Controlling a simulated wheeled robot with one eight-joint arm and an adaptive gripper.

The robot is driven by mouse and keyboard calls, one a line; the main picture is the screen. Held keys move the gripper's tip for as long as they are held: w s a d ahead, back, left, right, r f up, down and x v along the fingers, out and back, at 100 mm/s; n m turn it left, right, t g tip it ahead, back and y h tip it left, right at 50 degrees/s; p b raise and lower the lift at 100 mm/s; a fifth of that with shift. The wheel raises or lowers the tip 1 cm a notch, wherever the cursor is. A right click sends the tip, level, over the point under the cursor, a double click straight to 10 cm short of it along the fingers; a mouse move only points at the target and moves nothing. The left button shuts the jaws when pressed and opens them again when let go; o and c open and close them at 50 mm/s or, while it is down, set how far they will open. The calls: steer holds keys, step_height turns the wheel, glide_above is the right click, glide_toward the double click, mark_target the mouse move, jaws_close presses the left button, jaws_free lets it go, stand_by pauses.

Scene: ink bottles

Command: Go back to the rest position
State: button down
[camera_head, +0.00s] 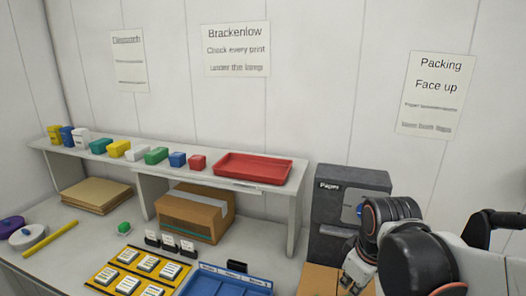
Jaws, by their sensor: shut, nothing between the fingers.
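My arm, with black and white links, reaches in from the right edge. My gripper (352,278) shows as a small grey shape at the bottom, left of the black joints and in front of a dark grey cabinet (330,205). It is shut with nothing held. A row of small ink bottles and boxes stands on the white shelf (222,178): a blue one (67,135), a white one (80,137), a green one (156,155) and a red one (197,162) among them. A red tray (253,168) lies empty at the shelf's right end.
Under the shelf are a cardboard box (195,212) and a brown stack (97,194). On the bench are a yellow tray (113,264) with several pale blocks, a blue tray (222,284), a yellow rod (50,238) and a green item (124,227). Wall signs hang behind.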

steer(key=s+m+t+b, duration=0.3)
steer(key=s+m+b, duration=0.1)
steer(key=s+m, duration=0.3)
steer(key=shift+s+f+m+t+b, duration=0.3)
steer(key=shift+s+f+t+b, duration=0.1)
steer(key=shift+s, duration=0.4)
stand_by(0.3)
